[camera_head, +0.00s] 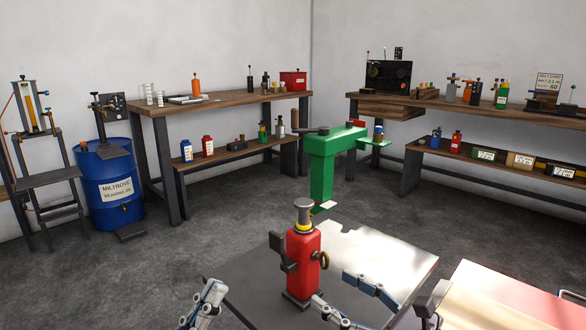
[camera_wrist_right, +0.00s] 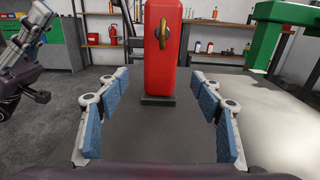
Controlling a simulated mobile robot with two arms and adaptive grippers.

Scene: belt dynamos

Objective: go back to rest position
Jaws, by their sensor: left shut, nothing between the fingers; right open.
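A red dynamo-like device (camera_head: 303,262) with a grey knob on top, a yellow collar and a brass ring on its side stands upright on a grey table (camera_head: 252,290). In the right wrist view its red body (camera_wrist_right: 163,60) rises straight ahead on a dark base. My right gripper (camera_head: 331,288) is open and empty just in front of it; its blue-padded fingers (camera_wrist_right: 160,82) are spread to either side, apart from the base. My left gripper (camera_head: 207,300) is shut and empty, left of the device at the table's near left edge. It also shows in the right wrist view (camera_wrist_right: 25,45).
A green machine (camera_head: 322,170) stands behind the table. A reddish bench (camera_head: 500,292) is at the right. A blue drum (camera_head: 107,205) and workbenches (camera_head: 240,96) with tools line the walls. Table surface right of the device is bare; open floor lies left.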

